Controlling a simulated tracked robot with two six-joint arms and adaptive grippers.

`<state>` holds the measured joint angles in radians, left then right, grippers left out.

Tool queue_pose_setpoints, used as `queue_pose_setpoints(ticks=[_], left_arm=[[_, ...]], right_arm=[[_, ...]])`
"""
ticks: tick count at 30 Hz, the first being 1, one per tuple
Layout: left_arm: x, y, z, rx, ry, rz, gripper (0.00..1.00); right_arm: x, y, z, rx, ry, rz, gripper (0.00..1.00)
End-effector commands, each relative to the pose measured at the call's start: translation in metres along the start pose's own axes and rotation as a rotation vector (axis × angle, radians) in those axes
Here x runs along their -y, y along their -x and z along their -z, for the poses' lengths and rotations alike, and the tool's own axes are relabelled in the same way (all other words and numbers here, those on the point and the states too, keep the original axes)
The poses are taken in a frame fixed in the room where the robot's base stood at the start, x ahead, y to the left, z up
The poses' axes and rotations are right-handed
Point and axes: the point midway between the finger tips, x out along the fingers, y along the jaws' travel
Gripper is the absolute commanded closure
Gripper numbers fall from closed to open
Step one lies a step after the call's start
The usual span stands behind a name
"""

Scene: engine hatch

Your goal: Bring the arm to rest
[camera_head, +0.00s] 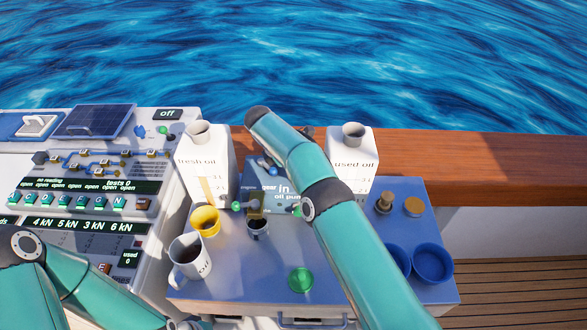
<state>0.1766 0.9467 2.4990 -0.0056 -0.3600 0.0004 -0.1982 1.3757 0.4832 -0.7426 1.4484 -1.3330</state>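My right arm (355,245) reaches up from the bottom right across the blue worktop, its dark end joint (258,114) in front of the wooden rail. Its gripper cannot be made out; the arm hides what is behind it. My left arm (95,290) is folded low at the bottom left, in front of the control panel. It runs out of the picture at the bottom edge, and its gripper fingers do not show. I see nothing held by either arm.
The worktop (235,289) carries a fresh oil container (198,150), a used oil container (362,165), a gear oil pump box (258,180), a white jug (187,262), a yellow cup (205,221), a green cap (301,279) and blue bowls (432,263). The control panel (160,195) stands left.

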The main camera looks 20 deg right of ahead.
Motion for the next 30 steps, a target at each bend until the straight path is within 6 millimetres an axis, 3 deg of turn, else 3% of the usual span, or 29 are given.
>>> queue_pose_setpoints(ticks=[30], left_arm=[[-0.0006, 0.0015, 0.0001, 0.000, 0.000, 0.000, 1.00]], right_arm=[[0.0000, 0.0048, 0.0017, -0.005, 0.003, -0.001, 0.08]])
